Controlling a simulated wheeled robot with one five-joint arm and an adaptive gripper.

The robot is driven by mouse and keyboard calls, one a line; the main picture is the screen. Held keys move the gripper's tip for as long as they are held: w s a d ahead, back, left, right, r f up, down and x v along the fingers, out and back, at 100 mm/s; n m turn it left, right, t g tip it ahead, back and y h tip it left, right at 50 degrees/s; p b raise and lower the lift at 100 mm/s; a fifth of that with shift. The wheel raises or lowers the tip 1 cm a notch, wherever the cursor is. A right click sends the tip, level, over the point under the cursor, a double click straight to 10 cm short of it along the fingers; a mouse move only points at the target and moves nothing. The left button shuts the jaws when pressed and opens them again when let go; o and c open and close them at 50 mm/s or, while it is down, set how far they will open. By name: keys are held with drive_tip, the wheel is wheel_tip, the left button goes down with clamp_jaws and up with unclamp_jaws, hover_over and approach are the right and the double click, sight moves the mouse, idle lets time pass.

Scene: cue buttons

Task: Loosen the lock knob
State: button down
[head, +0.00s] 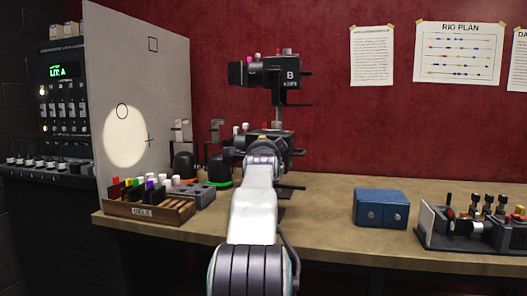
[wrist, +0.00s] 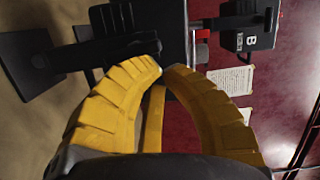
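My gripper (wrist: 163,69) has yellow ribbed fingers whose tips come together, with nothing visible between them. In the head view my gripper (head: 262,137) is mostly hidden behind my arm, in front of a lower black lamp unit (head: 290,139). Above that, a black lamp marked B (head: 290,76) stands on a post; it also shows in the wrist view (wrist: 248,40). I cannot tell which part is the lock knob. Small red and pink knobs sit on top of the lamps.
A pale board (head: 140,60) with a light spot stands left. A wooden gels rack (head: 150,208) and a grey button box (head: 197,195) are on the bench at left. A blue box (head: 381,208) and a lever panel (head: 470,232) are at right. Bench between is clear.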

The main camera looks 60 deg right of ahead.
drive_tip(key=p, duration=0.1)
drive_tip(key=w+n+p, duration=0.1)
drive_tip(key=shift+w+a+r+n+p, duration=0.15)
drive_tip(key=shift+w+r+n+p, duration=0.05)
drive_tip(key=shift+n+p, duration=0.1)
drive_tip(key=shift+s+r, duration=0.1)
idle(0.4)
